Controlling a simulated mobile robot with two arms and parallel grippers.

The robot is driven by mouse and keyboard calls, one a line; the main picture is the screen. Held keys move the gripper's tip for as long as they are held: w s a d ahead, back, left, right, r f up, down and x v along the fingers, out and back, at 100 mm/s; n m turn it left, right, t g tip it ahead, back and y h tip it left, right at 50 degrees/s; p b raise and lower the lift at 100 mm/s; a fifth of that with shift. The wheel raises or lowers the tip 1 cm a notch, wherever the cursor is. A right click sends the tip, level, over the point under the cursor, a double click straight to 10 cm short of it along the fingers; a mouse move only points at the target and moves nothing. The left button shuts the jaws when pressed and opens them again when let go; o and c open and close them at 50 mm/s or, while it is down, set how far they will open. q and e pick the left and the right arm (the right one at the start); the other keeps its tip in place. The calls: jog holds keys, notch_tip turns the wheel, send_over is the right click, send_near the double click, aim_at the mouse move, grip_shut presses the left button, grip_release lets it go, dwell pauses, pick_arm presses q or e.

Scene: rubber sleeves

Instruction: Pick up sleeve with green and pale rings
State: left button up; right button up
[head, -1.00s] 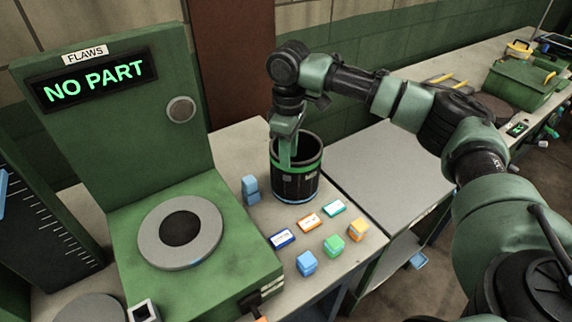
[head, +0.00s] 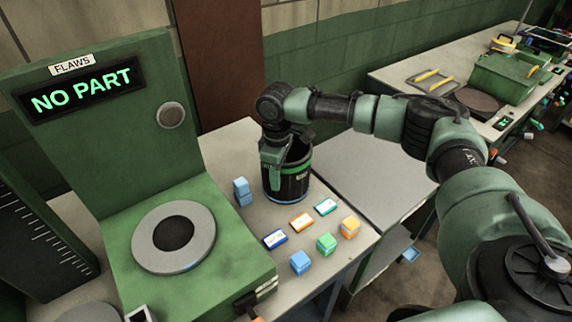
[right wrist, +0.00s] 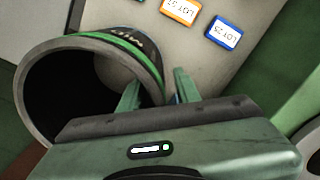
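The sleeve (head: 290,184) is a dark, hollow, upright cylinder on the table. It has a green ring near the top, a thin pale bluish ring at the foot and a small label. In the right wrist view the sleeve (right wrist: 45,72) shows its open mouth and green ring at the left. My right gripper (right wrist: 158,82) is over the near rim, one finger inside the mouth and one outside the wall. The fingers are apart with the wall between them, and contact is unclear. In the head view the gripper (head: 273,178) partly hides the sleeve. My left gripper is not visible.
A green tester (head: 220,235) with a grey ring and a "NO PART" display (head: 82,90) stands at the left. Several labelled tags and coloured blocks (head: 326,244) lie in front. A bare grey surface (head: 365,180) is at the right.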

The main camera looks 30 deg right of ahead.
jog(key=shift+f, duration=0.2)
grip_shut()
jog(key=shift+w+r, duration=0.1)
jog(key=shift+r, duration=0.05)
dwell(1.2)
